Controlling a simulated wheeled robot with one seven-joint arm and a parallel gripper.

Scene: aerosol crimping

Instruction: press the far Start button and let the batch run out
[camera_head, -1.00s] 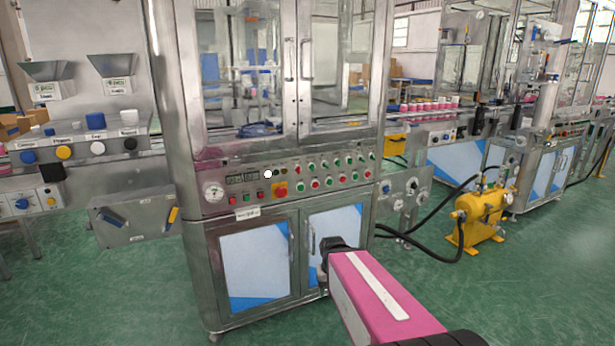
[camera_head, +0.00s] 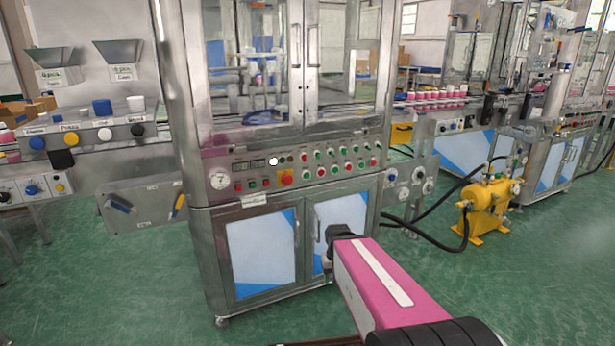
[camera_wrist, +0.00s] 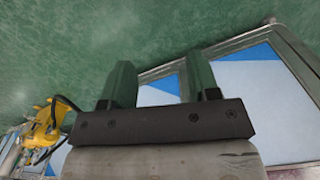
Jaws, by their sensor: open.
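The control panel (camera_head: 300,168) on the steel cabinet faces me with rows of small green and red buttons. Their labels are too small to read, so I cannot tell which is the far Start button. Another panel (camera_head: 578,122) with small buttons shows on the machine at the far right. Pink cans with white tops (camera_head: 432,105) stand in a row on the line behind. My gripper (camera_head: 338,246) is in front of the cabinet's lower right door, below the panel. In the wrist view my gripper (camera_wrist: 160,80) is open, its two fingers apart with nothing between them.
A yellow tank (camera_head: 490,208) with black hoses stands on the floor at right. A side box (camera_head: 140,208) and a shelf with coloured knobs (camera_head: 85,140) are at left. Green floor (camera_head: 110,290) is clear in front of the cabinet.

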